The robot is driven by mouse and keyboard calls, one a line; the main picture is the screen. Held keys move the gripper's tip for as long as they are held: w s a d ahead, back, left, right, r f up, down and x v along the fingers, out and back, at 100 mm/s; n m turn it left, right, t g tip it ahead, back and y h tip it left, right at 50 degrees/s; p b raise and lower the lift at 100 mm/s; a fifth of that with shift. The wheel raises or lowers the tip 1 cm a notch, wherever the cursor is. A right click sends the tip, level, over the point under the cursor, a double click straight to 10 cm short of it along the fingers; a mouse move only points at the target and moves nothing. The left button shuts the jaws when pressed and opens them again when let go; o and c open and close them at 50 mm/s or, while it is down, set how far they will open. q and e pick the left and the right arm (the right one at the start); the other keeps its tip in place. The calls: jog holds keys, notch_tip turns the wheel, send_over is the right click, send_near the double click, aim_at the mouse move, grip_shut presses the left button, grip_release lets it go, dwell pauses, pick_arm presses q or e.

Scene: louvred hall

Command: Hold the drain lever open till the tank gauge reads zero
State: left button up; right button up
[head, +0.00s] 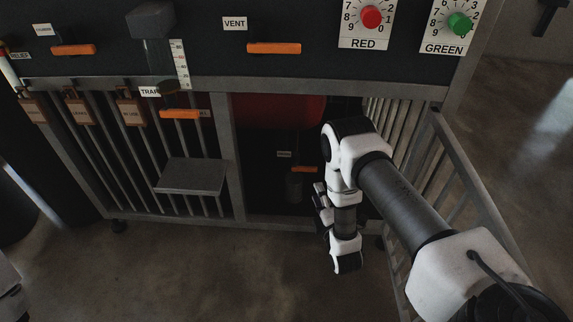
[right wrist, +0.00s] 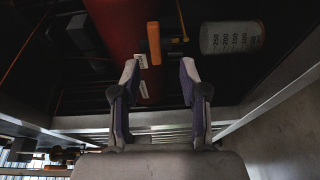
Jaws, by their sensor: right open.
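My right gripper (head: 320,203) is at the lower opening of the dark cabinet, partly hidden by its own wrist. In the right wrist view the gripper (right wrist: 159,74) is open and empty, with its fingertips just short of an orange lever (right wrist: 154,43). That lever also shows in the head view (head: 305,169), below a small label too small to read. A red tank (right wrist: 115,25) is behind it, also seen in the head view (head: 275,108). A clear container with a number scale (right wrist: 232,38) is beside the lever. I cannot make out a tank gauge reading. My left gripper is not in view.
Other orange levers are on the cabinet: one by VENT (head: 274,48), one by a partly covered label (head: 180,113), one at upper left (head: 73,49). RED (head: 371,17) and GREEN (head: 460,24) dials are above. A grey shelf (head: 191,176) juts out. A side rail (head: 475,185) stands right.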

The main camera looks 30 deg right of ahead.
aim_at(310, 171)
jog(key=b+x, duration=0.1)
jog(key=x, duration=0.1)
jog(key=b+x, duration=0.2)
jog(key=x, duration=0.1)
jog(key=b+x, duration=0.1)
jog(key=x, duration=0.2)
jog(key=shift+w+d+r+b, duration=0.1)
jog(key=shift+d+r+b, duration=0.1)
jog(key=shift+r+b, duration=0.15)
jog(key=shift+w, duration=0.15)
jog(key=shift+w+d, duration=0.2)
jog(key=shift+w, duration=0.5)
grip_shut()
